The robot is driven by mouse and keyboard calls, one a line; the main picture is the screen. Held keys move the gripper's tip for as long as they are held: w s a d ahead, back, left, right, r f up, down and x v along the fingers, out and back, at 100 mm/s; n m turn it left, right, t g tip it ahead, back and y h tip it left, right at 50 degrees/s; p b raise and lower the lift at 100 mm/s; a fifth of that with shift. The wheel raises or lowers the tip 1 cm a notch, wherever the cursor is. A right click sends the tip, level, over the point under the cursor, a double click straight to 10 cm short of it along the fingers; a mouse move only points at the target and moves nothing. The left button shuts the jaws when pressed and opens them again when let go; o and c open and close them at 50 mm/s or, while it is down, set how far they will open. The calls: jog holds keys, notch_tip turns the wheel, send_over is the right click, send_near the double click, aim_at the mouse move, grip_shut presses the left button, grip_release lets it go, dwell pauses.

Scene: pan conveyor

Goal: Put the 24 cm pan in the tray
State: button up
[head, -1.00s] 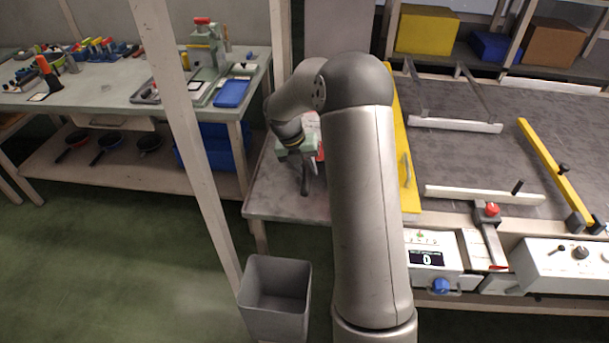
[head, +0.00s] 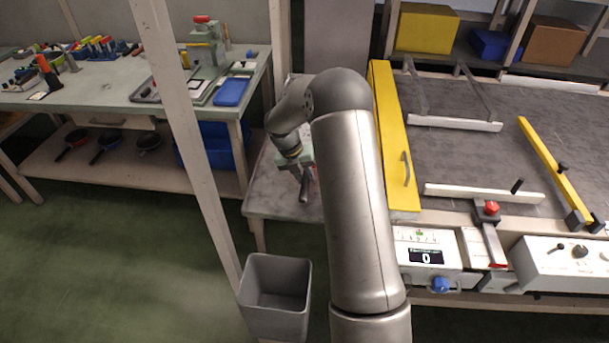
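My gripper (head: 304,178) is over the small grey side table in the middle, left of my upper arm. A dark, narrow bar extends below its greenish body; I cannot tell whether it is a finger or a pan handle. Whether the fingers are open or shut is not clear. The tray cannot be identified with certainty; a grey shallow tray (head: 146,95) lies on the left bench.
The conveyor (head: 465,160) with white and yellow guide rails is on the right, with a yellow panel (head: 392,140) at its left end. A grey bin (head: 275,295) stands on the floor in front. A pale post (head: 190,140) rises between bench and side table.

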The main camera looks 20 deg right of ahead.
jog(key=o, duration=0.4)
jog(key=shift+c, duration=0.2)
jog(key=v, duration=1.2)
jog(key=shift+r, duration=0.15)
